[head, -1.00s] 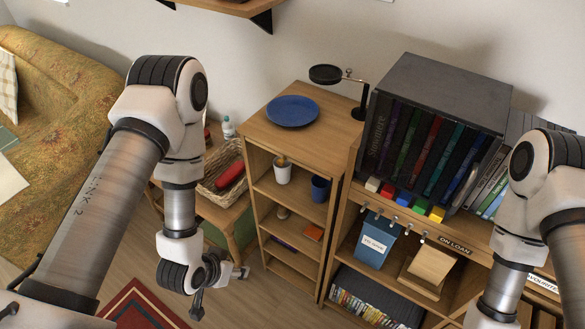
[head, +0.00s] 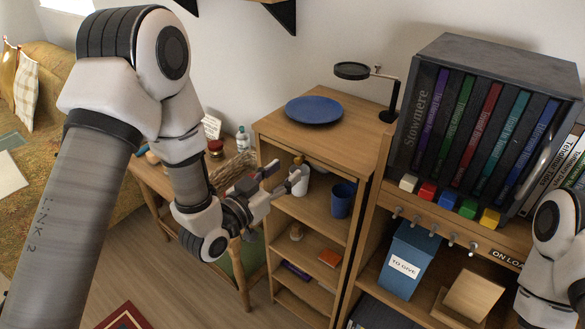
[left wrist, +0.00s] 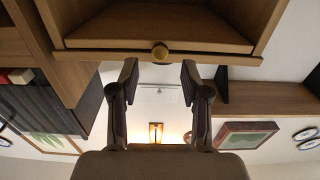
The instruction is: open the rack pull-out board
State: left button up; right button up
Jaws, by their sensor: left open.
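The rack (head: 335,112) is a light wood shelf unit with a blue plate on top. In the left wrist view a wooden board edge (left wrist: 110,43) with a round brass-coloured knob (left wrist: 160,52) lies beyond my fingertips. The knob lines up with the gap between them and is not gripped. My left gripper (head: 283,177) is open and empty at the rack's front, left of a white cup; its fingers also show in the left wrist view (left wrist: 160,78). In the head view I cannot clearly pick out the board. My right gripper is out of view.
A blue cup (head: 342,200) stands on the rack's upper shelf. A tall case of dark books (head: 478,125) stands on the unit at right, with hooks below. A side table with a wicker basket (head: 233,168) is at left. Open floor lies in front.

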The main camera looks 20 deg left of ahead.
aim_at(297, 163)
pick_arm(q)
jog(key=x, duration=0.4)
jog(key=shift+s, duration=0.1)
grip_shut()
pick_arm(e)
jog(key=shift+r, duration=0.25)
pick_arm(q)
jog(key=shift+f, duration=0.1)
